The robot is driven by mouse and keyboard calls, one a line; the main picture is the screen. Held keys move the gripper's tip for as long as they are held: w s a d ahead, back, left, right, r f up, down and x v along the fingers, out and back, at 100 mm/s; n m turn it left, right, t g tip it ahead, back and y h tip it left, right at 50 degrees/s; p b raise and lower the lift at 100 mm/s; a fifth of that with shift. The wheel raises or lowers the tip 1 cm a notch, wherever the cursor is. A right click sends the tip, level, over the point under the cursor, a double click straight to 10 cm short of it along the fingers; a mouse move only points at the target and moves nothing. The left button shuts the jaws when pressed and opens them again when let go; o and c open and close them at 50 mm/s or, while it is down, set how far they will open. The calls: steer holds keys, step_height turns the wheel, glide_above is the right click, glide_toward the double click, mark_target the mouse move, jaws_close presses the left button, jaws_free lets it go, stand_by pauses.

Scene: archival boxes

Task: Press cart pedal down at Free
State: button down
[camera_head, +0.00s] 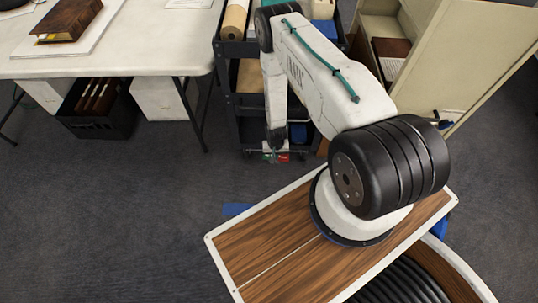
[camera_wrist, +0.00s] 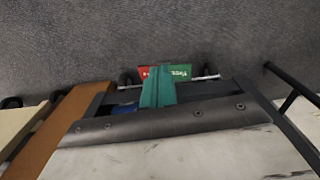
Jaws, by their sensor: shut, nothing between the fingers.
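The cart pedal shows at the foot of the black cart (camera_head: 232,103), low above the carpet. It has a green part lettered Free (camera_head: 268,157) and a red part (camera_head: 284,157). In the wrist view the green Free part (camera_wrist: 181,71) lies right and the red part (camera_wrist: 144,71) left. My gripper (camera_wrist: 158,70) has teal fingers, shut and empty. They point toward the pedal and hide some of its middle; I cannot tell whether they touch it. In the head view my arm reaches down in front of the cart, and the fingertips are too small to make out.
A white table (camera_head: 150,55) stands at left, with a black crate (camera_head: 97,118) and white boxes under it. A beige cabinet (camera_head: 470,50) with an open door stands right of the cart. Carpet (camera_head: 110,220) lies clear at front left. The cart's shelves hold rolls and boxes.

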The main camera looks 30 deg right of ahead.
steer(key=w+d+t+h, duration=0.1)
steer(key=w+d+t, duration=0.1)
steer(key=w, duration=0.4)
steer(key=shift+f+m+t, duration=0.4)
steer(key=shift+f+t, duration=0.05)
steer(key=shift+t, duration=0.05)
glide_toward(269, 156)
steer(key=x, duration=0.5)
steer(key=shift+w+d+f, duration=0.15)
steer(key=shift+w, duration=0.15)
steer(key=shift+w+f, duration=0.1)
steer(key=shift+f, duration=0.45)
